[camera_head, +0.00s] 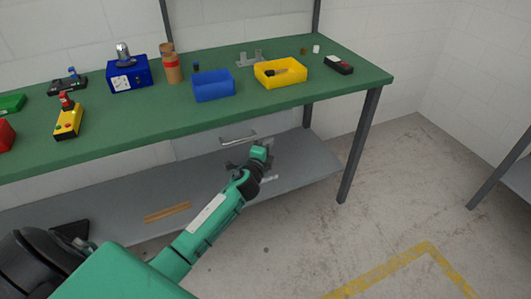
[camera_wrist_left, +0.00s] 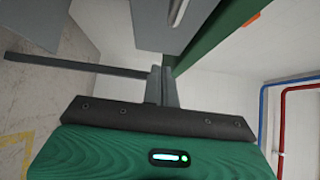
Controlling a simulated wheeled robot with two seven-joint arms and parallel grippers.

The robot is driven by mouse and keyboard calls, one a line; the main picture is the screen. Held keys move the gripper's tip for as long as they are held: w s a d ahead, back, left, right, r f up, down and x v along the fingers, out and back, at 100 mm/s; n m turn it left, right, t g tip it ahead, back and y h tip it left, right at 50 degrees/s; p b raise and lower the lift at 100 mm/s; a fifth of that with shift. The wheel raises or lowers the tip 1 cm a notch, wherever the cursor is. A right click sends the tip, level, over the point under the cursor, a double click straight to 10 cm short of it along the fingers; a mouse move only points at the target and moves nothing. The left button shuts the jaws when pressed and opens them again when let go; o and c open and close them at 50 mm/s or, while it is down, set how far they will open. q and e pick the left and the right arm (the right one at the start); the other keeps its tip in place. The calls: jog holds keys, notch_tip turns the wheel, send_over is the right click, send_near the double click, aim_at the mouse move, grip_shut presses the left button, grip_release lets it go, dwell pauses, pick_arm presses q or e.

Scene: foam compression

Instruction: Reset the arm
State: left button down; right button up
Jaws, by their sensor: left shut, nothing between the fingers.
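My left arm comes in from the lower left in the head view and reaches toward the front of the workbench. My left gripper (camera_head: 262,172) is in front of the bench, below the green top (camera_head: 222,124) and over the grey lower shelf (camera_head: 310,165). In the left wrist view its two fingers (camera_wrist_left: 162,86) are together with nothing between them. My right gripper is in neither view.
On the bench stand a blue bin (camera_head: 213,87), a yellow bin (camera_head: 280,73), a dark blue box (camera_head: 129,77) and a yellow button box (camera_head: 68,123). A drawer handle (camera_head: 238,137) is close to my gripper. Floor at the right is clear, with a yellow line (camera_head: 390,268).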

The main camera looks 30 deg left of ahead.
pick_arm(q)
jog(key=shift+s+d, duration=0.15)
jog(key=shift+s, duration=0.9)
jog(key=shift+s+d, duration=0.15)
jog(key=shift+s, duration=0.9)
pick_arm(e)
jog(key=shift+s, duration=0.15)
